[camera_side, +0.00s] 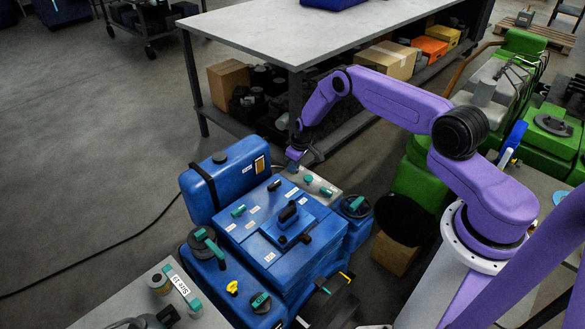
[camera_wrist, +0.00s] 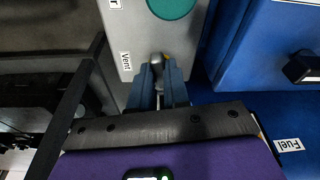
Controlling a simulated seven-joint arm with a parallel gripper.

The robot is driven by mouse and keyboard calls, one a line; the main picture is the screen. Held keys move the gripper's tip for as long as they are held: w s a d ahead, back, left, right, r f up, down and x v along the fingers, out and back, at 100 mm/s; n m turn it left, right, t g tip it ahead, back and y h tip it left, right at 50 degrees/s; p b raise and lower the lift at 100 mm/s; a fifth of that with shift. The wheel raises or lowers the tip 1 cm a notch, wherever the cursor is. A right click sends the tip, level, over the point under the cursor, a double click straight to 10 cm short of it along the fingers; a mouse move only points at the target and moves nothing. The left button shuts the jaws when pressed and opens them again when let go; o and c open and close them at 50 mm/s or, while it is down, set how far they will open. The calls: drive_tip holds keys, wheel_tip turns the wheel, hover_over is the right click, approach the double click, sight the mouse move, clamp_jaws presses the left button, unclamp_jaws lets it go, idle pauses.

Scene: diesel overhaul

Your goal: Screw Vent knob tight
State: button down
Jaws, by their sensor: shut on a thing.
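The Vent knob (camera_wrist: 157,60) is a small dark knob on a grey block (camera_wrist: 122,48) beside the "Vent" label (camera_wrist: 126,62) in the wrist view. My gripper (camera_wrist: 158,76) has its two blue-grey fingers shut on the knob, and they hide much of it. In the side view my gripper (camera_side: 293,160) reaches down to the far end of the grey block (camera_side: 322,190), at the back of the blue engine (camera_side: 260,205). The knob cannot be made out there, so how far it is screwed in cannot be told.
A teal round knob (camera_wrist: 172,6) stands close by on the same block. A blue tank (camera_side: 195,195) is to the left of the engine. A "Fuel" label (camera_wrist: 289,145) is at lower right in the wrist view. A grey workbench (camera_side: 270,30) stands behind.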

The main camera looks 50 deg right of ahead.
drive_tip(key=shift+m+h, duration=0.3)
drive_tip(key=shift+m, duration=1.3)
drive_tip(key=shift+a+m, duration=0.1)
drive_tip(key=shift+m, duration=0.2)
drive_tip(key=shift+m, duration=0.6)
drive_tip(key=shift+m+h, duration=0.5)
drive_tip(key=shift+m, duration=1)
drive_tip(key=shift+a, duration=0.1)
drive_tip(key=shift+w+m, duration=0.1)
drive_tip(key=shift+m, duration=0.9)
drive_tip(key=shift+m+g+h, duration=0.3)
drive_tip(key=shift+m+g, duration=0.1)
drive_tip(key=shift+m, duration=1)
drive_tip(key=shift+a, duration=0.1)
